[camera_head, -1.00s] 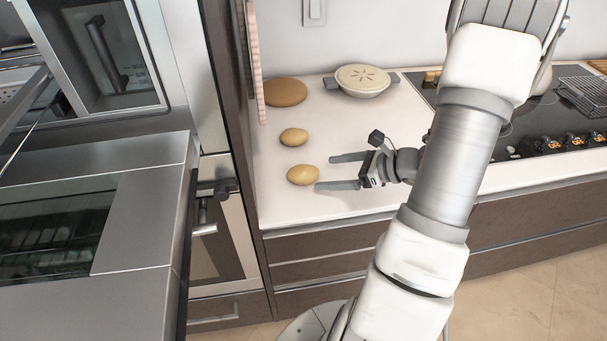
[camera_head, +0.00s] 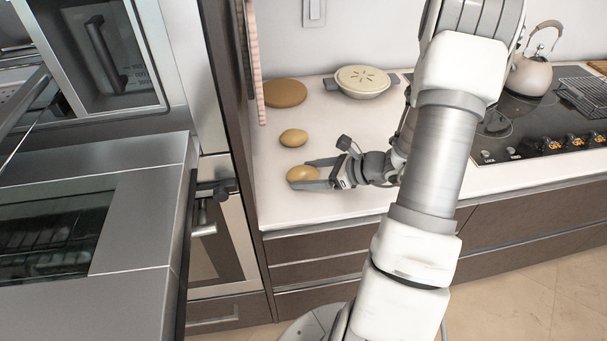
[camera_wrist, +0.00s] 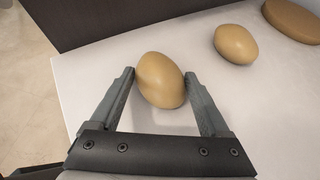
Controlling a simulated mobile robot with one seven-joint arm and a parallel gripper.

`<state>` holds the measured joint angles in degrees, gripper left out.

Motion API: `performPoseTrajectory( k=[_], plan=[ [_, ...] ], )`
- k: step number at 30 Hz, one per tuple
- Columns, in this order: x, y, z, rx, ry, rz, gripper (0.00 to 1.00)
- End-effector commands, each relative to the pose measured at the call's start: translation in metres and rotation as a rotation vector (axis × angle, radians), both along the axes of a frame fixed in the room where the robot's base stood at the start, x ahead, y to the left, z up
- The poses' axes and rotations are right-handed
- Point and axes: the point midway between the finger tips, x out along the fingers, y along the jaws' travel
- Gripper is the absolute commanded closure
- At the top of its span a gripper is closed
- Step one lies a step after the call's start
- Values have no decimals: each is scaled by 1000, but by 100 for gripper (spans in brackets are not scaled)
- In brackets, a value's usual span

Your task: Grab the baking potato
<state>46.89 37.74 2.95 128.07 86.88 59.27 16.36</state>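Two tan, egg-shaped potatoes lie on the white counter. The nearer potato (camera_head: 303,174) lies between the fingertips of my gripper (camera_head: 314,172), close to the counter's left part. In the wrist view this potato (camera_wrist: 160,80) sits between the fingertips of my gripper (camera_wrist: 160,76). The right finger looks against or very close to it, and a thin gap shows at the left finger. The gripper looks open around it. The other potato (camera_head: 293,138) lies farther back, apart from the gripper; it also shows in the wrist view (camera_wrist: 236,44).
A cooktop (camera_head: 520,125) with a kettle (camera_head: 530,73) is at right. The tall oven cabinet (camera_head: 225,100) bounds the left. The counter's front left is clear.

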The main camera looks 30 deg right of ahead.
Motion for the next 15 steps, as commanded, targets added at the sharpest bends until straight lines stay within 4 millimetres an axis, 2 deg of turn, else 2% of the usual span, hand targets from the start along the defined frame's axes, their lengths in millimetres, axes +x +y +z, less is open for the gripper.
performPoseTrajectory(
  k=[1, 11, 15],
  plan=[
    [0, 0, 0, 0, 0, 0, 31],
    [0, 0, 0, 0, 0, 0, 90],
    [0, 0, 1, 0, -1, 0, 90]
  ],
)
